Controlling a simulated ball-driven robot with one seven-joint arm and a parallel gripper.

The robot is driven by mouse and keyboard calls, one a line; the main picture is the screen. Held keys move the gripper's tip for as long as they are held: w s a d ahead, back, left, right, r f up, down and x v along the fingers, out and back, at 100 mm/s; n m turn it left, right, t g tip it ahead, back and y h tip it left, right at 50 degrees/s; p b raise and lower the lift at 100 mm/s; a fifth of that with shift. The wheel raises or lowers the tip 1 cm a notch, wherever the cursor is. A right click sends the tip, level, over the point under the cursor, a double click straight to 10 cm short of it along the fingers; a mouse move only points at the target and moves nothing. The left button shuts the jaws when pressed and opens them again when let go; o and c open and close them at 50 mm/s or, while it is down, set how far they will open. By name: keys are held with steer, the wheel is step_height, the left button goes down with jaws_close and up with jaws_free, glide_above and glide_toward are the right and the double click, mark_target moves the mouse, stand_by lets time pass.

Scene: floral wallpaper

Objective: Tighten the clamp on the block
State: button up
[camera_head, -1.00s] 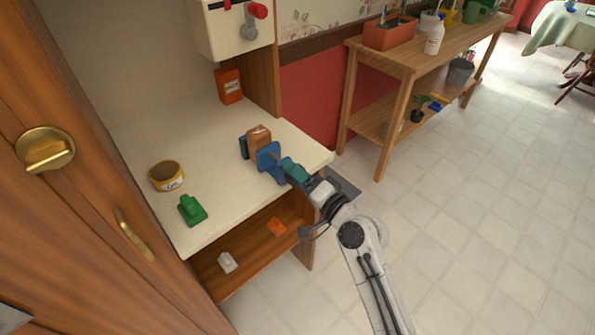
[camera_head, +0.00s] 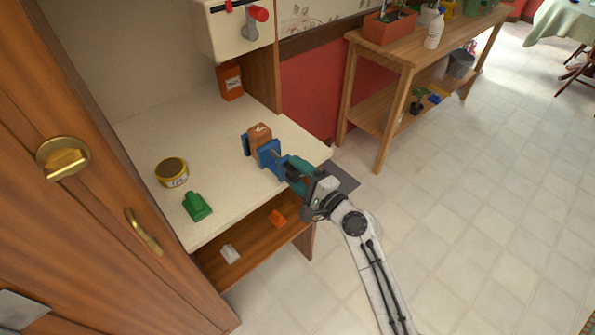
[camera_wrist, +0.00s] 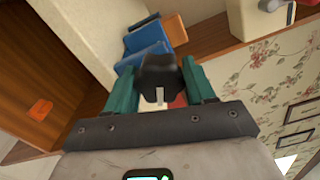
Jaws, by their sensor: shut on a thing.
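The blue clamp (camera_head: 269,155) sits near the right edge of the cream worktop, with its jaws on either side of the brown block (camera_head: 260,136). In the wrist view the clamp (camera_wrist: 145,45) lies just beyond my fingers, and part of the block (camera_wrist: 173,30) shows behind it. My gripper (camera_head: 293,170) is at the clamp's near end. Its teal fingers are shut on the clamp's black handle (camera_wrist: 160,76), which the wrist view shows between them. The front jaw looks close to the block; I cannot tell whether it presses on it.
A yellow tin (camera_head: 172,173) and a green object (camera_head: 196,207) stand on the worktop's left. A lower shelf (camera_head: 255,237) holds small items. A wooden bench (camera_head: 400,60) stands to the right, with open floor before it.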

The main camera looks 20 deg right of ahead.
steer(key=shift+d, duration=0.2)
steer(key=o, duration=0.8)
steer(key=shift+f, duration=0.1)
steer(key=shift+o, duration=1.1)
steer(key=shift+a, duration=0.1)
steer(key=shift+s, duration=0.1)
steer(key=b+v, duration=0.2)
steer(key=v, duration=0.8)
steer(key=shift+s, duration=0.3)
